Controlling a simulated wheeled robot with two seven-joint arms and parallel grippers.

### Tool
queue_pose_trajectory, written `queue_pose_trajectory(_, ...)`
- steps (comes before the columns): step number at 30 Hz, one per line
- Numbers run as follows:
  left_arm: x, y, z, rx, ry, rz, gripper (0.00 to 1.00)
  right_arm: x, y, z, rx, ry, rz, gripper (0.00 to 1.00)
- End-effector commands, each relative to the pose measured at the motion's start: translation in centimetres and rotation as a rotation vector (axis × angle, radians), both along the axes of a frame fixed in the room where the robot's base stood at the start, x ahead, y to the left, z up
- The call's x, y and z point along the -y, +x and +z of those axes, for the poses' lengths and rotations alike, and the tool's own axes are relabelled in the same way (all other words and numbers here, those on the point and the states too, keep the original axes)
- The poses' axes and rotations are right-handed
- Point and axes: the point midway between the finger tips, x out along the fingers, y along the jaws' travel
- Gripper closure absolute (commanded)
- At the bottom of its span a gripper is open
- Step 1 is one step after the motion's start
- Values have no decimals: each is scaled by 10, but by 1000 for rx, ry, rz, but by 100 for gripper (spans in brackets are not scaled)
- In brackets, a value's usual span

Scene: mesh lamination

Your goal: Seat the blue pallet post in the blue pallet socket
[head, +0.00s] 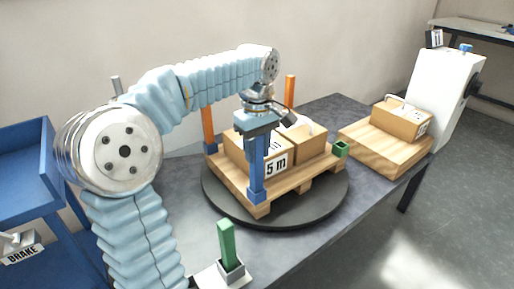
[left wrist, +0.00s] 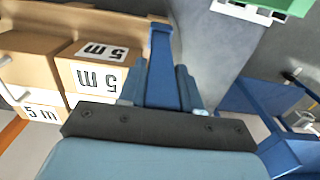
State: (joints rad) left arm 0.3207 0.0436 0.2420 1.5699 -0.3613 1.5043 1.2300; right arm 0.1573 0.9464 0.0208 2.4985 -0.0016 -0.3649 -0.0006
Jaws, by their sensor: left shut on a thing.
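The blue pallet post (head: 257,172) stands upright at the near corner of the wooden pallet (head: 287,186). My left gripper (head: 258,140) is above that corner, pointing down and shut on the post's upper part. The blue pallet socket (head: 257,196) is on the pallet corner, and the post's lower end meets it. I cannot tell how deep the post sits. In the left wrist view the post (left wrist: 160,70) runs out from between the fingers to a wider blue end. My right gripper is not in view.
The pallet rests on a dark round turntable (head: 215,200) and carries boxes. Orange posts (head: 209,130) stand at its back. A green socket (head: 340,149) is at its right corner. A green post (head: 227,243) stands in front. Another boxed wooden board (head: 365,140) is at right.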

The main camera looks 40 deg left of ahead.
Motion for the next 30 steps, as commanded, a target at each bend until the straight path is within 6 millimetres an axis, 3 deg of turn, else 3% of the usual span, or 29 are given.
queue_pose_trajectory(16,0,0,-14,0,0,0,100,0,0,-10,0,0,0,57)
queue_pose_trajectory(17,0,0,-14,0,0,0,65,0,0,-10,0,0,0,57)
queue_pose_trajectory(22,0,0,-14,0,0,0,39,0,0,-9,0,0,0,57)
queue_pose_trajectory(30,0,0,-14,0,0,0,36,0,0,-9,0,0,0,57)
